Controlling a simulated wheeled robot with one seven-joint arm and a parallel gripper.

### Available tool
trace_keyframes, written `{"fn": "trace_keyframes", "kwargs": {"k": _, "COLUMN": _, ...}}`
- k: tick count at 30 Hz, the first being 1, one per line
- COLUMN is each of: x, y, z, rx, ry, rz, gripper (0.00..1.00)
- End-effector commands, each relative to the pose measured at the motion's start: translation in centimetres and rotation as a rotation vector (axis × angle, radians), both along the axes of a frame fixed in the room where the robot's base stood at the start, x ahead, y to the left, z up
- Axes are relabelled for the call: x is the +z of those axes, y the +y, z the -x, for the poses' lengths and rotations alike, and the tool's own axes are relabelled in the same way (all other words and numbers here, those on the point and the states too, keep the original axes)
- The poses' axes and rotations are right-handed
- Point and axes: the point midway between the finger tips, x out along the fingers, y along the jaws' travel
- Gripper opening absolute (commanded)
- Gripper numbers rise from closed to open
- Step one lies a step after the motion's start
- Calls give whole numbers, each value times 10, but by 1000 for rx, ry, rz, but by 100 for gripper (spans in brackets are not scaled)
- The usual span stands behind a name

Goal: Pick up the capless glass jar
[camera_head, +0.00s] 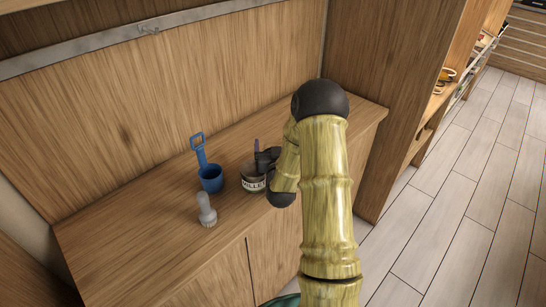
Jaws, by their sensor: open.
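A short glass jar (253,184) with a pale label and dark lettering stands upright on the wooden counter, its right side partly hidden by my arm. No lid shows on it. My gripper (262,163) is dark and open, at the upper right of the jar's rim. From this view I cannot tell whether a finger touches the jar or reaches inside its mouth. My bamboo-patterned arm hides part of the gripper.
A blue scoop (210,178) with a long looped handle stands left of the jar. A grey-handled brush (207,212) stands bristles down in front of it. The wooden counter (130,238) is bare at the left. A back panel rises behind, and a tall wooden side panel stands right.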

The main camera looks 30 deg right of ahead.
Motion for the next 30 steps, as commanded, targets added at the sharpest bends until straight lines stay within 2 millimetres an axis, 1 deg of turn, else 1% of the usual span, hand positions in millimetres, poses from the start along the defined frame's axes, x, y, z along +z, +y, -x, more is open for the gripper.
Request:
{"fn": "trace_keyframes", "kwargs": {"k": 11, "x": 0, "y": 0, "z": 0, "rx": 1, "ry": 0, "rz": 0, "gripper": 88}}
{"fn": "trace_keyframes", "kwargs": {"k": 14, "x": 0, "y": 0, "z": 0, "rx": 1, "ry": -1, "rz": 0, "gripper": 71}}
{"fn": "trace_keyframes", "kwargs": {"k": 15, "x": 0, "y": 0, "z": 0, "rx": 1, "ry": -1, "rz": 0, "gripper": 63}}
{"fn": "trace_keyframes", "kwargs": {"k": 20, "x": 0, "y": 0, "z": 0, "rx": 1, "ry": 0, "rz": 0, "gripper": 32}}
{"fn": "trace_keyframes", "kwargs": {"k": 21, "x": 0, "y": 0, "z": 0, "rx": 1, "ry": -1, "rz": 0, "gripper": 24}}
{"fn": "trace_keyframes", "kwargs": {"k": 22, "x": 1, "y": 1, "z": 0, "rx": 1, "ry": -2, "rz": 1, "gripper": 21}}
{"fn": "trace_keyframes", "kwargs": {"k": 30, "x": 2, "y": 0, "z": 0, "rx": 1, "ry": -2, "rz": 1, "gripper": 21}}
